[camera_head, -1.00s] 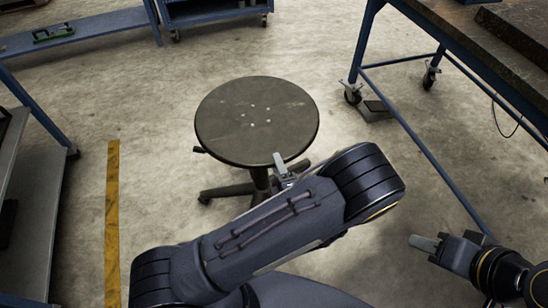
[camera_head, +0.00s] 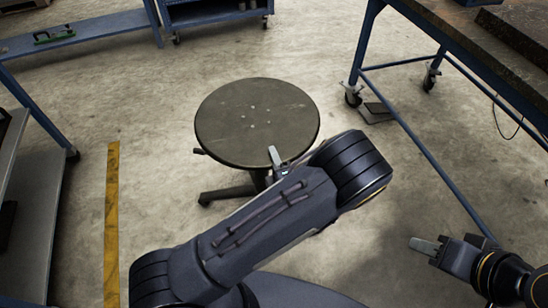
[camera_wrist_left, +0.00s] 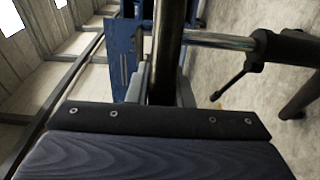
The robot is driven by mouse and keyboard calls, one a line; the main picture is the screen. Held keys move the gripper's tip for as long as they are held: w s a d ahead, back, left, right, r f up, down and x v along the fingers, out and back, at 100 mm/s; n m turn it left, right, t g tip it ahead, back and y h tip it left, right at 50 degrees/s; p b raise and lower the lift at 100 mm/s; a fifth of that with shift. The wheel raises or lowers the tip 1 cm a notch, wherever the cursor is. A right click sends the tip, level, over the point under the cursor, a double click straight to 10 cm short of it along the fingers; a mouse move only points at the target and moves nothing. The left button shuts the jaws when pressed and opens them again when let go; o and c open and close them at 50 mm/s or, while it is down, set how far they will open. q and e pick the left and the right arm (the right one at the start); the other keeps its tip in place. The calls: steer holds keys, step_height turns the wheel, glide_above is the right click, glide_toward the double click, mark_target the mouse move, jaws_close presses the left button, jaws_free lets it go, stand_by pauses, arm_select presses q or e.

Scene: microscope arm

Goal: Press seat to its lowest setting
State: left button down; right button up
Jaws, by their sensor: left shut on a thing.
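The stool's round dark seat (camera_head: 255,120) is in the middle of the head view. My left gripper (camera_head: 277,162) is at its near rim, with one finger showing over the top. In the left wrist view, turned on its side, the seat (camera_wrist_left: 170,35) shows edge-on between the fingers of my left gripper (camera_wrist_left: 163,90), which is shut on the rim. The shiny stem (camera_wrist_left: 215,41) runs from the seat into the black column (camera_wrist_left: 285,47). A black lever (camera_wrist_left: 232,83) shows near it. My right gripper (camera_head: 428,244) is off at the lower right, away from the stool; its jaw opening is unclear.
A blue-framed workbench (camera_head: 440,150) on casters stands at the right. A blue shelf unit (camera_head: 215,12) stands at the back, and a grey bench (camera_head: 35,200) at the left. A yellow floor stripe (camera_head: 112,220) runs left of the stool. The floor around the stool is clear.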

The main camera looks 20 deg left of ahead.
arm_select(q)
step_height(320, 180, down, 11)
steer(key=b, duration=0.5)
steer(key=shift+r, duration=0.1)
steer(key=c, duration=1.3)
jaws_free()
steer(key=shift+r, duration=0.1)
steer(key=shift+s, duration=0.1)
steer(key=p+v, duration=0.1)
steer(key=v, duration=0.6)
steer(key=shift+s+d, duration=0.25)
steer(key=shift+s, duration=0.05)
